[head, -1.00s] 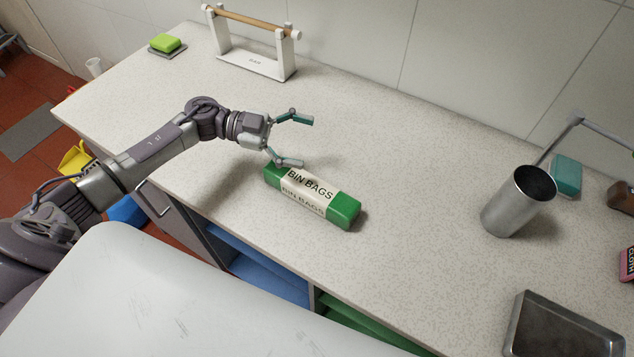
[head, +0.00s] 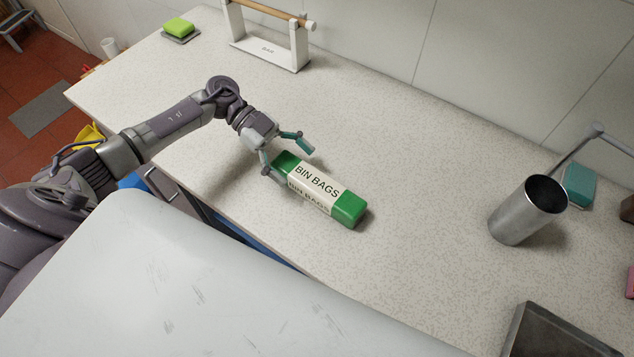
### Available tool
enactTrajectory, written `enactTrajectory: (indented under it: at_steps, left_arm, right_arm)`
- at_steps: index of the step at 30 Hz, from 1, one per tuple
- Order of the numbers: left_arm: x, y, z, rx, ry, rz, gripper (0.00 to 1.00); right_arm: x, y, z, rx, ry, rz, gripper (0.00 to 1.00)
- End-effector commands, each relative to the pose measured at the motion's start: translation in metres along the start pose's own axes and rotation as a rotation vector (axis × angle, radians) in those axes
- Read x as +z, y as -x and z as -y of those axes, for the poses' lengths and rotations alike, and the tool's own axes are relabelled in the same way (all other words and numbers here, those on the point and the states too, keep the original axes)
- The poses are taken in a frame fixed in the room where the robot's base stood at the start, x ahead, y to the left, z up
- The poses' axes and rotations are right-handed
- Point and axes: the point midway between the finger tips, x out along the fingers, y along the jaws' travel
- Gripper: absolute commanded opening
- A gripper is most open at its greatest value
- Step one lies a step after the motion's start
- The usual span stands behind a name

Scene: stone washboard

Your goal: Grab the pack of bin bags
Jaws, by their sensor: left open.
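The pack of bin bags (head: 318,190) is a long green box with a cream label band. It lies on the speckled worktop near the front edge, slanting down to the right. My left gripper (head: 292,162) is open at the pack's left, far end. One finger is on the near side of that end and the other is above its far side. I cannot tell if either finger touches the pack. My right gripper is not in view.
A metal cup (head: 527,212) stands to the right, with a teal sponge (head: 579,185) behind it. A dark metal tray (head: 560,335) is at the lower right. A white roll holder (head: 270,50) and a green sponge (head: 178,27) are at the back left. The worktop between is clear.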

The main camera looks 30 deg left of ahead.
Motion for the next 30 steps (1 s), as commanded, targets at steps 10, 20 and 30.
enactTrajectory:
  at_steps: [10,20,30]
  left_arm:
    - [-0.003,-0.045,0.001,0.001,0.001,-0.003,0.9]
    - [0.0,-0.052,0.001,0.001,0.0,0.0,0.87]
    - [-0.001,-0.052,0.001,0.001,0.0,-0.001,0.3]
  right_arm:
    - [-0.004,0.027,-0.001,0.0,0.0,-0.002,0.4]
    - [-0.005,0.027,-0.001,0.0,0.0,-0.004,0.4]
    - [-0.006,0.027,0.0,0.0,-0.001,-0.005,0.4]
